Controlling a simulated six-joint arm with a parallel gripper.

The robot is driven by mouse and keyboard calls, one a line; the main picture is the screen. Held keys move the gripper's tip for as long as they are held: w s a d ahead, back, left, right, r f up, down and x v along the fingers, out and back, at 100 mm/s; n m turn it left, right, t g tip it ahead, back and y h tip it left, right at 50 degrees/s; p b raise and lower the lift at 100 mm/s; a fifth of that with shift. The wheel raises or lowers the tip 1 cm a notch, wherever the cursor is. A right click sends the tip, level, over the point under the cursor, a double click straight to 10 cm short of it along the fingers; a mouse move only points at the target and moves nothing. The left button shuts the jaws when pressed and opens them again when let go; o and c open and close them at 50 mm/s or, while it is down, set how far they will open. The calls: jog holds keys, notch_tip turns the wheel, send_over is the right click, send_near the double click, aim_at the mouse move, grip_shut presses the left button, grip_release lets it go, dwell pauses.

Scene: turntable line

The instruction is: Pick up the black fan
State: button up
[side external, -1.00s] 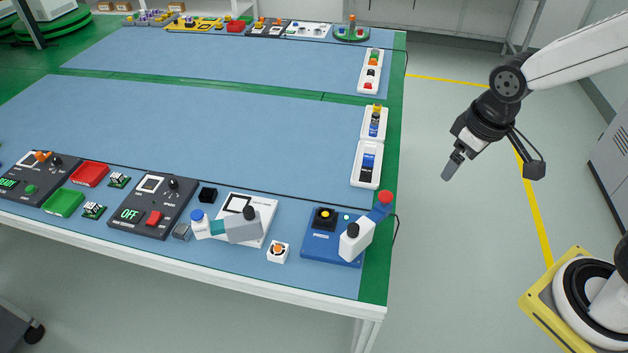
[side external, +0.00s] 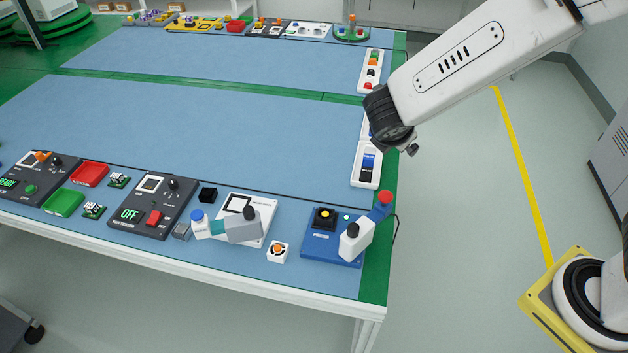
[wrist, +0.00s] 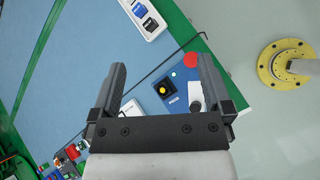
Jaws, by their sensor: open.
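A black square piece with a round yellow centre (side external: 324,218) sits on the blue fixture (side external: 311,249) at the right end of the near bench. It also shows between my fingers in the wrist view (wrist: 164,87). I cannot tell for certain which of these is the black fan. My gripper (wrist: 162,63) is open and empty, well above the bench.
A white and red lever (side external: 355,240) rises from the blue fixture. A small white block with an orange centre (side external: 278,252) and a white device (side external: 262,214) stand to its left. White trays (side external: 359,181) line the right edge. The blue mat's middle is clear.

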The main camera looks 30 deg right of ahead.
jog(key=w+a+n+t, duration=0.6)
jog(key=a+n, duration=0.3)
jog(key=a, duration=0.1)
send_over(326, 211)
jog(key=s+a, duration=0.2)
jog(key=s, duration=0.1)
notch_tip(326, 211, down, 17)
jog(key=shift+s+a+f+t, duration=0.1)
jog(key=shift+a+f+t, duration=0.05)
jog(key=shift+f+t, duration=0.2)
jog(key=shift+f, duration=0.2)
jog(key=shift+f, duration=2.9)
jog(key=shift+f, duration=0.1)
jog(key=shift+f, duration=0.4)
jog(key=shift+x, duration=2.5)
